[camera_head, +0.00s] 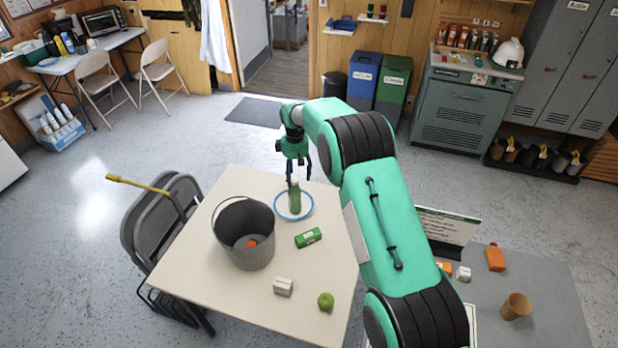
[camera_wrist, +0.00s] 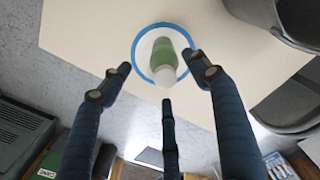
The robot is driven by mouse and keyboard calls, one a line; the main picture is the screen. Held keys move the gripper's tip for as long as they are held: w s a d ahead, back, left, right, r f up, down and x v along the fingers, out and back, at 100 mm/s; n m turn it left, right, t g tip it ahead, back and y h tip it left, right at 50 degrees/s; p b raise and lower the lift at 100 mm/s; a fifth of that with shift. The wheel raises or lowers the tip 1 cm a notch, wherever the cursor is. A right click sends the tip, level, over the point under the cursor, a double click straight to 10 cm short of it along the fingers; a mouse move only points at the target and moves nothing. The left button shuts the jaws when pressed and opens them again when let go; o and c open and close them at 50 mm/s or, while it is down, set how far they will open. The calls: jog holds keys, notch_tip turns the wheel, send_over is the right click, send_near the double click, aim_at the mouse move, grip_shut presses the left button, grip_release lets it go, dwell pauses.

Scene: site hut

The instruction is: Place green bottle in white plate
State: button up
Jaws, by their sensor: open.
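The green bottle (camera_head: 295,198) stands upright in the white plate with a blue rim (camera_head: 307,209) near the far edge of the cream table. In the wrist view the bottle (camera_wrist: 164,58) appears inside the plate's blue rim (camera_wrist: 137,50), its pale cap towards the camera. My gripper (camera_head: 299,176) is just above the bottle, pointing down. In the wrist view its fingers (camera_wrist: 164,80) are spread apart around the cap, with nothing held. Whether a finger touches the bottle cannot be told.
A grey bucket (camera_head: 243,252) with an orange thing inside stands left of the plate. A green box (camera_head: 308,238), a small white carton (camera_head: 283,287) and a green apple (camera_head: 326,301) lie nearer the table's front. Folded chairs (camera_head: 165,225) lean at the left edge.

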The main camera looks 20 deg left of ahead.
dwell(0.3)
jog(key=s+d+r+m+t, duration=0.1)
jog(key=s+d+r+m, duration=0.2)
jog(key=d+r, duration=1.05)
jog(key=s+d+r+m+t, duration=0.1)
jog(key=s+d+r+m, duration=0.15)
jog(key=d+r, duration=1.1)
jog(key=s+d+r+m+t, duration=0.1)
jog(key=s+d+r+m, duration=0.2)
jog(key=s+d+r, duration=0.95)
jog(key=s+d+m+t, duration=0.1)
jog(key=s+d+m, duration=0.2)
jog(key=s, duration=1.3)
jog(key=s+d+m+t, duration=0.1)
jog(key=s+d+m, duration=0.2)
jog(key=s+d, duration=0.7)
jog(key=s, duration=0.6)
jog(key=shift+d+f+t, duration=0.15)
jog(key=shift+d+t, duration=0.1)
jog(key=shift+t, duration=0.05)
jog(key=shift+s+f+m, duration=0.1)
jog(key=shift+f+m, duration=0.05)
jog(key=shift+m, duration=0.1)
